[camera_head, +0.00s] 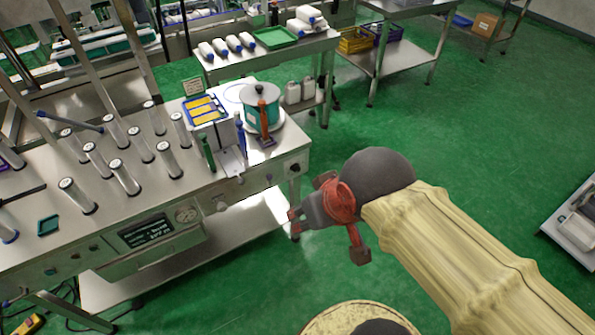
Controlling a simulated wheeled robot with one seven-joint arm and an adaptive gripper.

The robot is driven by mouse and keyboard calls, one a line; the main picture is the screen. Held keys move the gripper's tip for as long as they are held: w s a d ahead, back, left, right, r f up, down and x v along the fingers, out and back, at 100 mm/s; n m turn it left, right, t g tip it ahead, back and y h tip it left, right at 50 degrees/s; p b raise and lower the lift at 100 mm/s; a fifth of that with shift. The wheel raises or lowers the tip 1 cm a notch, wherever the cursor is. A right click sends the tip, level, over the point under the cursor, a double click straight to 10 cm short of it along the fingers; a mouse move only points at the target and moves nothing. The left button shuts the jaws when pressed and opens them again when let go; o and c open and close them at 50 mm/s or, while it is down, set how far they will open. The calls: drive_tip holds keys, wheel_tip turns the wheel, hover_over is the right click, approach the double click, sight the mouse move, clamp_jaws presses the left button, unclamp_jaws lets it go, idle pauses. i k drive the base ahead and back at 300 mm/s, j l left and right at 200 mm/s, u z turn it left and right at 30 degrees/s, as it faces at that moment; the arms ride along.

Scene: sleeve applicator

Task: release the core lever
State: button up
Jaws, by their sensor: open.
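The steel machine table (150,205) stands at the left. At its right end are several upright handles: an orange-red one (263,118) in front of a teal drum (258,100), a blue one (241,132) and a green one (208,152). A long bar (70,122) with a blue end lies slanted at the back left. I cannot tell which of these is the core lever. My gripper (293,222), grey and red, is open and empty. It is in front of the table's right end, apart from the handles, with its fingers pointing left.
Several upright metal cylinders (125,176) stand on the table. A blue tray with yellow pieces (205,109) sits beside the drum. A rear bench (270,55) carries white rolls and a green tray (276,37). A grey cart (570,215) is at the far right.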

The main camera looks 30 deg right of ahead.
sight(269, 177)
drive_tip(key=i+l+u, duration=0.15)
drive_tip(key=i+l, duration=0.55)
drive_tip(key=i, duration=0.1)
